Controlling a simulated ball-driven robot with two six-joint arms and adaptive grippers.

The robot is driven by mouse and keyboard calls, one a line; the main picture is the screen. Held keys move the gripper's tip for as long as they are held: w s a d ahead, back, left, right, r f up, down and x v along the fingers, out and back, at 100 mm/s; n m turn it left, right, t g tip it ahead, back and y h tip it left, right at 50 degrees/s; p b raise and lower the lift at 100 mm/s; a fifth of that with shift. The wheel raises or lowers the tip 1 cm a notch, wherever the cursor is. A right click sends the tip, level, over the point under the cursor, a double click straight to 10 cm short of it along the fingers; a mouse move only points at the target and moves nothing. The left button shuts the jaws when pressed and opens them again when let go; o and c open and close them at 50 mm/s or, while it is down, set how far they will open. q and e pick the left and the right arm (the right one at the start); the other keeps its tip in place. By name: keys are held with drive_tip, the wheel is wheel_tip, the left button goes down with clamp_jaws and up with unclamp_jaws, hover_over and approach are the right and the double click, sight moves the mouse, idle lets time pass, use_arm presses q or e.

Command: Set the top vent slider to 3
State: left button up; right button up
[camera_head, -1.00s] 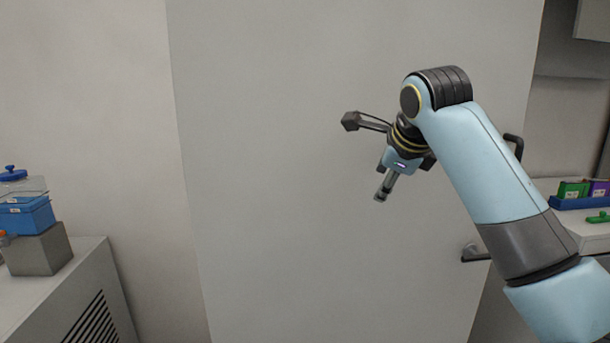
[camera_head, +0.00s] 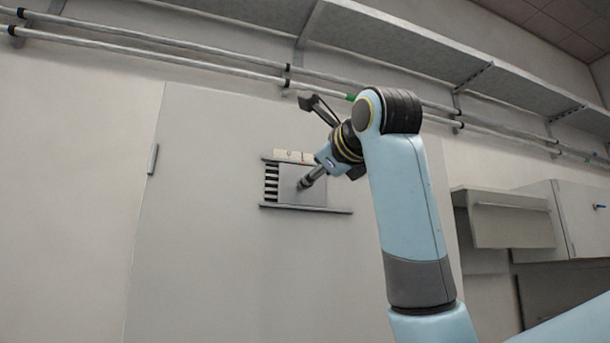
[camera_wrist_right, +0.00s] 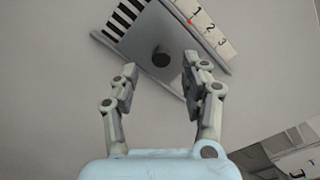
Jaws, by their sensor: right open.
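The top vent (camera_head: 271,185) is on the upper part of a tall grey panel, with dark slots at its left end. Its slider plate (camera_head: 290,192) covers the rest of the opening between two rails. In the right wrist view the plate (camera_wrist_right: 150,35) carries a dark round knob (camera_wrist_right: 160,58). A white scale (camera_wrist_right: 216,36) shows 1, 2 and 3, and a red mark (camera_wrist_right: 189,21) lines up with 1. My right gripper (camera_head: 305,184) is in front of the plate; its open fingers (camera_wrist_right: 160,82) are on either side below the knob, apparently not touching it. My left gripper is not in view.
Pipes (camera_head: 200,59) and a long shelf (camera_head: 400,40) run along the wall above the vent. Wall cabinets (camera_head: 510,220) hang at the right. The panel around and below the vent is clear.

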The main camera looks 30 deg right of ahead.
drive_tip(key=p+x, duration=0.2)
drive_tip(key=x, duration=0.3)
drive_tip(key=shift+w+d, duration=0.2)
drive_tip(key=shift+w, duration=0.2)
drive_tip(key=shift+c, duration=1)
clamp_jaws()
